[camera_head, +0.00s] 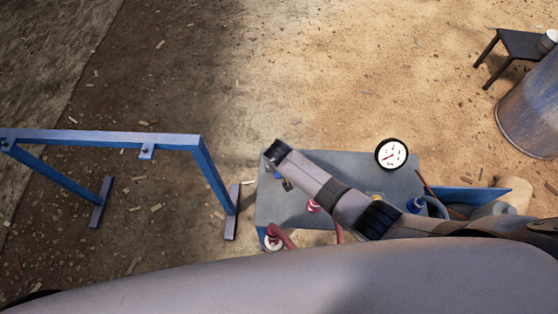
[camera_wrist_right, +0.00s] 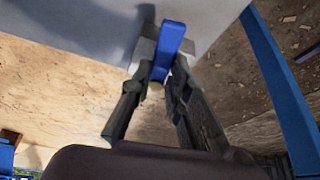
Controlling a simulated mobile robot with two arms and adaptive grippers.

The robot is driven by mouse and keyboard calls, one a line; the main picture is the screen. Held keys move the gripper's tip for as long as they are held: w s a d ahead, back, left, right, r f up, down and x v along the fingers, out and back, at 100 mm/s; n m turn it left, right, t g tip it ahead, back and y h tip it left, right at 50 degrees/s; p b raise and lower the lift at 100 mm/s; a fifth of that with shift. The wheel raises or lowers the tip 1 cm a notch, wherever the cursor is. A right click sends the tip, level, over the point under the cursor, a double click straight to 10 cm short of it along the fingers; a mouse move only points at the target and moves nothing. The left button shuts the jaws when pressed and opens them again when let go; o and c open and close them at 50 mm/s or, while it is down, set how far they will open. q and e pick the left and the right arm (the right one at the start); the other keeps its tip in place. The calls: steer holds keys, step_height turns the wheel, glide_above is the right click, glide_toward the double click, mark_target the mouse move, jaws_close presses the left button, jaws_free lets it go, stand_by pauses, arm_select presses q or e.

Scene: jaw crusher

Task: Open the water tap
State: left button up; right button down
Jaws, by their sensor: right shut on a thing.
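The tap's blue lever handle (camera_wrist_right: 170,45) stands out from a grey panel in the right wrist view. My right gripper (camera_wrist_right: 160,78) has its two dark fingers on either side of the handle and is shut on it. In the head view my right arm comes in from the right across a grey panel. Its wrist end lies over the panel's left edge and mostly hides the gripper and the tap. My left gripper is not in view.
The grey panel (camera_head: 340,165) carries a round gauge (camera_head: 391,154), a pink-red knob (camera_head: 313,206) and a blue knob (camera_head: 415,204). A blue frame (camera_head: 110,139) stands left. A metal barrel (camera_head: 530,112) and dark stool (camera_head: 520,43) stand right. Open ground lies beyond the panel.

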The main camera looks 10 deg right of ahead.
steer(key=shift+a+m+h, duration=0.35)
steer(key=shift+m+h, duration=0.05)
steer(key=shift+m, duration=0.5)
steer(key=shift+w, duration=0.15)
steer(key=c, duration=1.5)
jaws_free()
steer(key=v, duration=1.2)
